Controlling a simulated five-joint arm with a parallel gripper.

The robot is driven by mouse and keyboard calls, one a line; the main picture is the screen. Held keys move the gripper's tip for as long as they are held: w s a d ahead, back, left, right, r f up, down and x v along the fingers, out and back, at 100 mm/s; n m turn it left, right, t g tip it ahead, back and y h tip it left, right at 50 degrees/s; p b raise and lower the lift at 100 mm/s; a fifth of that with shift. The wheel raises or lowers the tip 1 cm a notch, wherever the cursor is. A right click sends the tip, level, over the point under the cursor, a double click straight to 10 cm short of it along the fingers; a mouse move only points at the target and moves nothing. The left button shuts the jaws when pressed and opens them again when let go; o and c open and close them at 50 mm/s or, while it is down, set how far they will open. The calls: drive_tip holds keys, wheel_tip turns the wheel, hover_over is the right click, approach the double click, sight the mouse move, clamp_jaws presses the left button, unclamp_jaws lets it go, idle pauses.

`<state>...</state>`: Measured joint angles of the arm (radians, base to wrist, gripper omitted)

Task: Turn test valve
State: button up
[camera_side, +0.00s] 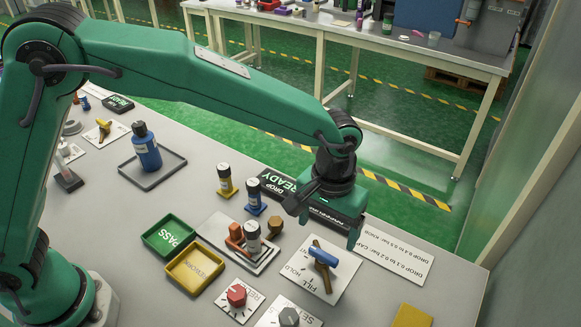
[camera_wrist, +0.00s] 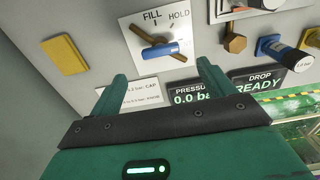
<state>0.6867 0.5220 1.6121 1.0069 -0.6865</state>
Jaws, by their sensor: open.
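The test valve has a blue handle (camera_side: 323,257) over a brass body (camera_side: 325,279). It sits on a white plate (camera_side: 346,270) marked FILL and HOLD. In the wrist view the blue handle (camera_wrist: 161,48) lies roughly level across the picture, below the HOLD label, with brass parts running slantwise beneath it. My gripper (camera_side: 328,230) is open and empty, fingers pointing down, above and behind the valve in the side view. In the wrist view my gripper (camera_wrist: 161,73) has its fingertips spread on either side of the handle, apart from it. Nothing hides the handle.
A red knob (camera_side: 237,296) and a grey knob (camera_side: 289,317) stand in front of the valve. A rack with a grey-white column (camera_side: 253,238) is left of it. Display boxes (camera_side: 335,213) stand close behind my gripper. A yellow block (camera_side: 411,316) lies at front right.

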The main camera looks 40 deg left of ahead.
sight(324, 254)
drive_tip(key=shift+f, duration=3.8)
drive_tip(key=c, duration=1)
